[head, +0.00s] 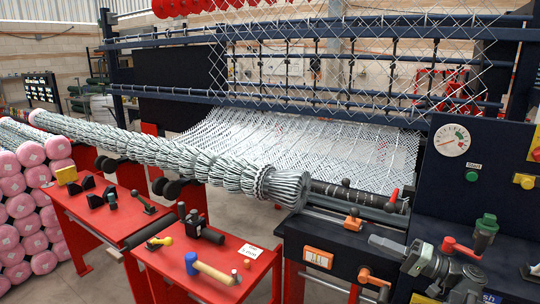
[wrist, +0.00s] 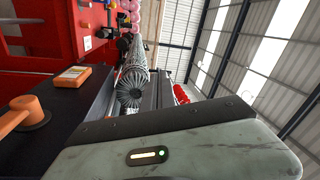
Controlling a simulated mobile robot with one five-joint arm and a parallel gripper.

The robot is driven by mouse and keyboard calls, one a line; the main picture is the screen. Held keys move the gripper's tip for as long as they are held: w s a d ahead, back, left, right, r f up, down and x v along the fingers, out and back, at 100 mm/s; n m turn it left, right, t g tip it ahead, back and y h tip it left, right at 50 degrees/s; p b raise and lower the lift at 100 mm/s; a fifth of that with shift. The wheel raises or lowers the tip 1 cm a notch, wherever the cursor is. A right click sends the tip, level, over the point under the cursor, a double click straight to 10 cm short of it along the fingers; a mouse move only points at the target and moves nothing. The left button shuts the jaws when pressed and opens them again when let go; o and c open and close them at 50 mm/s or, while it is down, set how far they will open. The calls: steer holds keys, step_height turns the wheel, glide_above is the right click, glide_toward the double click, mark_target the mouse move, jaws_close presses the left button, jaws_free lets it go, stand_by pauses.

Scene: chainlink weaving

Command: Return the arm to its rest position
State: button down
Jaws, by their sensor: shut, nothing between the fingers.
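My arm, grey-green with black joints, is folded low at the bottom right of the head view. My gripper (head: 378,241) points left from it, over the dark machine bed (head: 335,245). Its fingers look closed together, with nothing held. In the wrist view a large grey-green part of my own arm with a lit yellow strip fills the bottom, and the fingertips cannot be made out there.
Orange-handled levers (head: 372,277) and an orange box (head: 318,257) sit close to my arm; the box also shows in the wrist view (wrist: 73,76). A control panel (head: 477,145) stands at right. A long wire roll (head: 175,155) lies behind. Red tool tables (head: 215,262) stand left.

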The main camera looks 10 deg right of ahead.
steer(key=w+a+f+n+g, duration=0.1)
steer(key=w+a+f+g, duration=0.2)
steer(key=a, duration=0.6)
steer(key=w+a+f+n+g, duration=0.2)
steer(key=a+f+g, duration=0.15)
steer(key=a, duration=0.55)
steer(key=w+a+f+n+g, duration=0.1)
steer(key=w+a+f+g, duration=0.25)
steer(key=a, duration=0.55)
steer(key=s+a+f+n+g+h, duration=0.1)
steer(key=s+a+f+g+h, duration=0.2)
steer(key=a+f, duration=0.4)
steer(key=s+a+f+n+g+h, duration=0.2)
steer(key=a+f+h, duration=0.3)
steer(key=a+f, duration=0.15)
steer(key=d+f+m+t+h, duration=0.1)
steer(key=d+f+h, duration=0.15)
steer(key=d, duration=0.35)
steer(key=d+f+m+h, duration=0.1)
steer(key=d+f+h, duration=0.1)
steer(key=d+h, duration=0.3)
step_height(320, 180, up, 17)
steer(key=y+p, duration=0.1)
steer(key=p, duration=1.5)
steer(key=shift+w+d+f, duration=0.15)
steer(key=shift+w+f, duration=0.05)
steer(key=shift+y, duration=0.25)
steer(key=shift+d, duration=0.1)
